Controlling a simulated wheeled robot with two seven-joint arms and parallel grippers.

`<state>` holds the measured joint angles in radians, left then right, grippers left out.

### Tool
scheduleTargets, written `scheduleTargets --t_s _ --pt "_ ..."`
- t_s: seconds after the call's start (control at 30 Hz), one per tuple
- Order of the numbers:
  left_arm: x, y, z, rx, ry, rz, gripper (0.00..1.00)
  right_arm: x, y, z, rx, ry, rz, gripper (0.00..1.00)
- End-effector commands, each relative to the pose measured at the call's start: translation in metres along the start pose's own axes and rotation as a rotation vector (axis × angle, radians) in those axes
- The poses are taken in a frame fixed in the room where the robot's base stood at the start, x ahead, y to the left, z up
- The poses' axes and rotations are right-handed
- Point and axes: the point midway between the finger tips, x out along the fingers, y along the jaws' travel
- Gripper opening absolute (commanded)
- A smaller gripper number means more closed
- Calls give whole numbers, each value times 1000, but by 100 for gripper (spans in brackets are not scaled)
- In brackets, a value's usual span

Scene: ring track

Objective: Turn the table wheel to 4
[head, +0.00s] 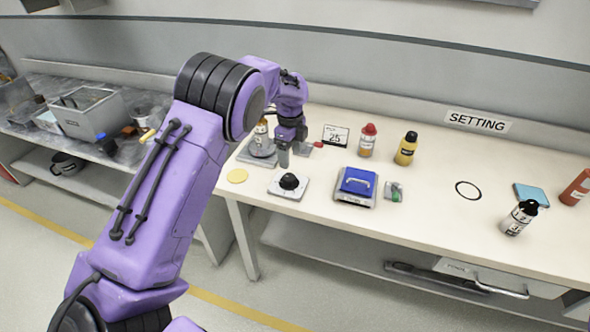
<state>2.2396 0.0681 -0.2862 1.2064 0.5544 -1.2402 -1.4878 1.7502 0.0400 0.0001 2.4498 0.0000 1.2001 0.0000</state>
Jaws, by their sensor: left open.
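A black round knob on a light square plate (289,184) sits near the table's front edge and looks like the table wheel. Its numbers and setting are too small to read. My left gripper (292,151) is open and empty, pointing down above the table just behind the knob, apart from it. My left arm reaches in from the left and covers part of the table's left end. My right gripper is not in view.
Left of my gripper, a bottle stands on a grey plate (250,157). A numbered bottle (518,218) stands at right.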

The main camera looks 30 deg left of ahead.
Motion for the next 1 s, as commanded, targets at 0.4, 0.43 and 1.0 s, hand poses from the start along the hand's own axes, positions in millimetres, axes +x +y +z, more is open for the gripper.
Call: scheduleTargets --t_s 0.4,0.43,1.0 --pt "80 2 2 -3 -2 3 70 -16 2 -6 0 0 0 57" --pt "83 1 2 -3 -2 1 70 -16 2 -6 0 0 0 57" --pt "88 0 0 -1 -2 0 14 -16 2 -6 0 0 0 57"
